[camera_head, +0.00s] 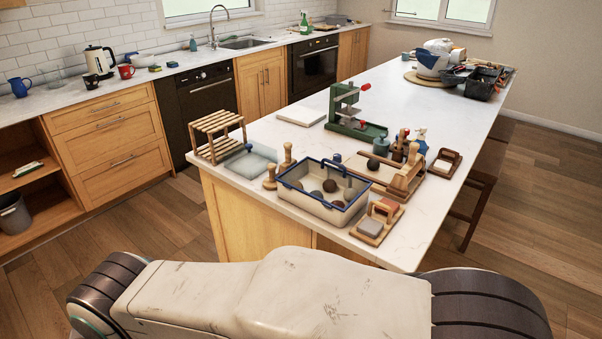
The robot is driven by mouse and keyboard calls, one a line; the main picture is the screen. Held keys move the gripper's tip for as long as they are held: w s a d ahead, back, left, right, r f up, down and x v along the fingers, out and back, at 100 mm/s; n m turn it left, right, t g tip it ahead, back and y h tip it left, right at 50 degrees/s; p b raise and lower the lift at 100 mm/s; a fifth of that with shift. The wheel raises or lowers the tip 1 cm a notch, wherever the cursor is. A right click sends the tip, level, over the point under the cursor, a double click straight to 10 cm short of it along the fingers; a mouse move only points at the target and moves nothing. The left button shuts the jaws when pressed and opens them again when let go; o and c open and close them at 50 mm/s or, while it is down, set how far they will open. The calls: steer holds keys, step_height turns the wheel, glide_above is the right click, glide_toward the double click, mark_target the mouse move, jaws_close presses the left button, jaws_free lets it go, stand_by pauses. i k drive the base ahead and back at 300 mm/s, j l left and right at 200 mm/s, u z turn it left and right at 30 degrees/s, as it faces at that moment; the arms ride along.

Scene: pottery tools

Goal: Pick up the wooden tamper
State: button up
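Two small wooden tools with knobbed handles stand upright near the left front edge of the white island counter (345,135). One wooden tool (270,179) is nearer the edge, and the other wooden tool (287,158) stands slightly behind it. Either could be the wooden tamper; I cannot tell which. Another upright wooden-handled piece (412,154) is at the wooden stand farther right. My gripper is not in view.
A blue-rimmed tub (312,204) holding dark balls stands right of the two tools. A slatted wooden rack (217,135) and a glassy sheet (251,160) lie to their left. A green press (357,128) stands behind.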

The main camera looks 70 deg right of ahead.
mark_target(269, 182)
steer(key=i+l+z, duration=0.3)
steer(key=i, duration=0.15)
steer(key=i+z, duration=0.25)
steer(key=i, duration=0.2)
steer(key=i+l+u, duration=0.15)
steer(key=l, duration=0.2)
steer(key=i+l+u, duration=0.2)
steer(key=l, duration=0.15)
steer(key=k, duration=0.05)
